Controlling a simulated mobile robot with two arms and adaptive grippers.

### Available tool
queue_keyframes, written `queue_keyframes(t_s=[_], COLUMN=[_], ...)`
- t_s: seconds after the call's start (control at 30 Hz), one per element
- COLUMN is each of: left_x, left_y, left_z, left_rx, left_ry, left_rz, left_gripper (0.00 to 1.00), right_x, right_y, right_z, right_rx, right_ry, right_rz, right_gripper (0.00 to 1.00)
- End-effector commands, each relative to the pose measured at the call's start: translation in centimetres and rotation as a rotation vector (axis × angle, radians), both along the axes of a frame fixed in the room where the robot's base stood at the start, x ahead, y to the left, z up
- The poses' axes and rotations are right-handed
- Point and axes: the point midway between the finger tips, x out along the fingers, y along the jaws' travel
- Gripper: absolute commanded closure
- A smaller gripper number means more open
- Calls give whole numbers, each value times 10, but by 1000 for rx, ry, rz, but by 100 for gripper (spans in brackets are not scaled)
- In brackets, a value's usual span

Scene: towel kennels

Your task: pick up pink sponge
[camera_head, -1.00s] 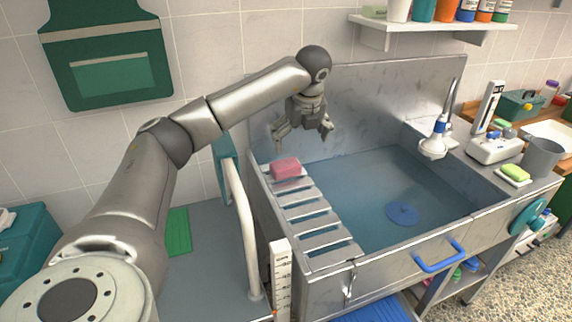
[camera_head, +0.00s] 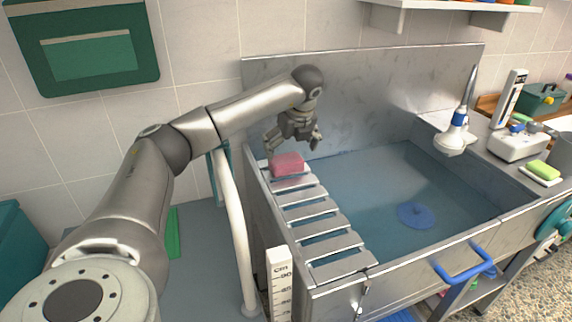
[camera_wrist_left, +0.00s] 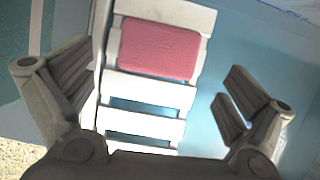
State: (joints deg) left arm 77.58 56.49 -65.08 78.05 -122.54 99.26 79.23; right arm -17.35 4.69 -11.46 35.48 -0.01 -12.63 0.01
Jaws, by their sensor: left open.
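The pink sponge (camera_head: 287,163) is a block lying on the far end of the slatted rack at the left side of the sink. In the left wrist view the sponge (camera_wrist_left: 160,49) lies flat on the pale slats, ahead of the fingers and apart from them. My left gripper (camera_head: 292,142) is open and empty, with its fingers pointing down just above the sponge. Its two fingers also show spread wide in the left wrist view (camera_wrist_left: 154,100). My right gripper is not in view.
The slatted rack (camera_head: 325,244) spans the left edge of the metal sink (camera_head: 400,180), which holds water and a blue disc (camera_head: 416,214). A metal backsplash (camera_head: 370,105) rises behind. A white curved rail (camera_head: 236,230) stands left of the sink. A green sponge (camera_head: 543,170) lies far right.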

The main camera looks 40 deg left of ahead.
Motion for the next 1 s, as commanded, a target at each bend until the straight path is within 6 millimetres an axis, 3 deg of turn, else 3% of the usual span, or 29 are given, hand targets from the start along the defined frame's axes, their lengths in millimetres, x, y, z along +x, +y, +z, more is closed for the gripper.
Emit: queue_keyframes(t_s=[0.5,0.77,1.0], left_x=[9,9,9], left_y=[22,23,23], left_z=[-53,-56,-56], left_rx=[-1,0,0], left_ry=[1,0,0], left_rz=[0,0,0], left_gripper=[0,0,30], right_x=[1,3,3], right_y=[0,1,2], right_z=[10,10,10], right_rx=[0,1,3], right_ry=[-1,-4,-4], right_rz=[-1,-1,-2], right_gripper=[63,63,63])
